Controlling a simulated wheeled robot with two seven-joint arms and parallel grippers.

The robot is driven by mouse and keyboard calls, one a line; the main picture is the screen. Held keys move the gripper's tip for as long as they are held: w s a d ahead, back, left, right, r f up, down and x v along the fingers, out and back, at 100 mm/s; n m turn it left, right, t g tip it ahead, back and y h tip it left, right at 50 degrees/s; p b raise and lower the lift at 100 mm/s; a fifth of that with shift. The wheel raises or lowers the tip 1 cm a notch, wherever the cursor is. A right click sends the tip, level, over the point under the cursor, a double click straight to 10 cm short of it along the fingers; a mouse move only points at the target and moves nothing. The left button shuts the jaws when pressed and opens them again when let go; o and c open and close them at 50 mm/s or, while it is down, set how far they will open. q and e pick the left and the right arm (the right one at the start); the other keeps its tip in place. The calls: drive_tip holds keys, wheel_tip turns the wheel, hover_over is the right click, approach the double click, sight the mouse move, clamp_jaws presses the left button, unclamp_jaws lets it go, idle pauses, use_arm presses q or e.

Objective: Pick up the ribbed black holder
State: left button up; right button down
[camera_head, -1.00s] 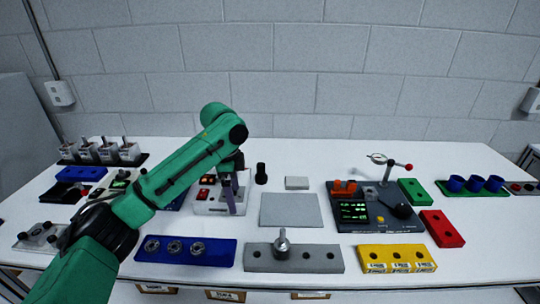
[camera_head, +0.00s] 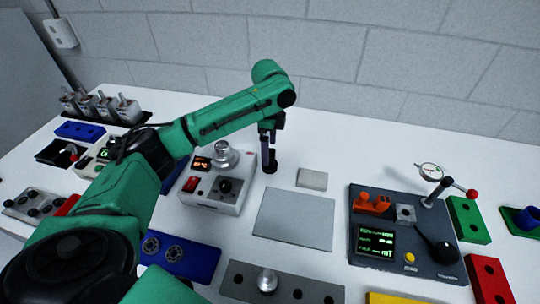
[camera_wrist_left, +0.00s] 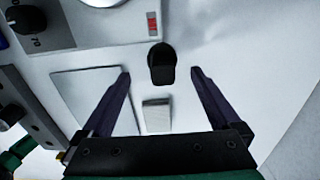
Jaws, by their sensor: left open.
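The ribbed black holder (camera_head: 271,165) is a small dark upright cylinder on the white table, right of the white control box. In the left wrist view the holder (camera_wrist_left: 161,64) appears between the lines of the two fingers, around the level of their tips. My left gripper (camera_head: 267,150) points down at the holder, and its finger partly overlaps it in the head view. The left gripper (camera_wrist_left: 160,74) is open, with nothing held. I cannot tell whether a finger touches the holder. My right gripper is not in view.
The white control box (camera_head: 216,188) with a silver knob stands close left of the holder. A small light block (camera_head: 312,179) and a flat grey plate (camera_head: 294,218) lie to its right and front. A dark gauge station (camera_head: 403,232) stands further right. The table behind is clear.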

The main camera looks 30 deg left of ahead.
sight(271, 161)
use_arm(q)
drive_tip(key=f, duration=0.2)
drive_tip(key=f+p, duration=0.1)
drive_tip(key=f, duration=0.2)
drive_tip(key=shift+w+d+f+p, duration=0.25)
drive_tip(key=shift+f+p, duration=0.1)
drive_tip(key=shift+f, duration=0.4)
drive_tip(key=c, duration=1.5)
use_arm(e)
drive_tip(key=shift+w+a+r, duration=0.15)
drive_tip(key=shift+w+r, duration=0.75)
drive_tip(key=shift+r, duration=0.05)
